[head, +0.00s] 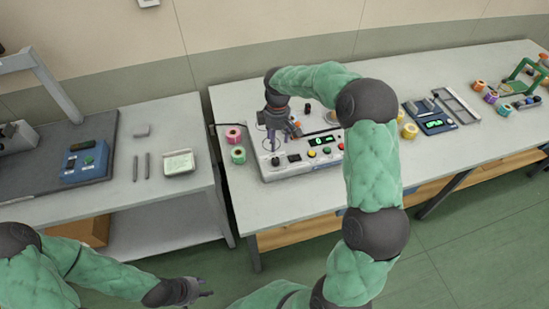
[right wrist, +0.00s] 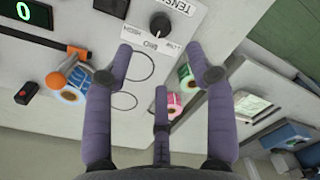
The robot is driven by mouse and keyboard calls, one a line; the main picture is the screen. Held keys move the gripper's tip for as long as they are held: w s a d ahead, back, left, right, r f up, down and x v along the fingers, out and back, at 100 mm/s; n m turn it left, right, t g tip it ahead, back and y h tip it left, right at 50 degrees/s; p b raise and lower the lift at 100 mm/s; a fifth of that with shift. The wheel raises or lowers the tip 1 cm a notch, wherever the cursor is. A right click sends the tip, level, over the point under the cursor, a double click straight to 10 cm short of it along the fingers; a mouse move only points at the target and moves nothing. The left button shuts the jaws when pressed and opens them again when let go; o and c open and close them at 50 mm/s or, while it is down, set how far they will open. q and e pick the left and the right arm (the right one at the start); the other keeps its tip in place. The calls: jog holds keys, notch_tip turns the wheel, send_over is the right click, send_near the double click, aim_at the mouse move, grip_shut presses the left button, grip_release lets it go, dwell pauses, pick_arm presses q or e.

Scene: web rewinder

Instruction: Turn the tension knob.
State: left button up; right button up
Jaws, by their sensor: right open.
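The tension knob (right wrist: 160,24) is small, round and black, on a white label plate with partly cut-off lettering. It shows just beyond my fingertips in the right wrist view. My right gripper (right wrist: 160,55) is open, its purple fingers spread and empty, with the knob ahead of the gap between them. In the head view my right gripper (head: 276,128) is over the left part of the light grey rewinder (head: 262,141). A black knob (head: 275,161) shows there near the rewinder's front left. My left gripper (head: 188,291) is low at the front, away from the tables; its fingers are too small to judge.
A pink roll (head: 233,133) and a green roll (head: 238,155) lie left of the rewinder. A gap separates the left table (head: 140,113) from the rewinder's table (head: 230,98).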

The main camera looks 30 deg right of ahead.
aim_at(276, 159)
jog(key=f, duration=0.3)
jog(key=f+b, duration=0.1)
jog(key=f, duration=0.2)
jog(key=f+b, duration=0.1)
jog(key=f, duration=0.2)
jog(key=shift+s+a+f, duration=0.2)
jog(key=shift+s+f, duration=0.05)
jog(key=shift+f, duration=0.15)
grip_shut()
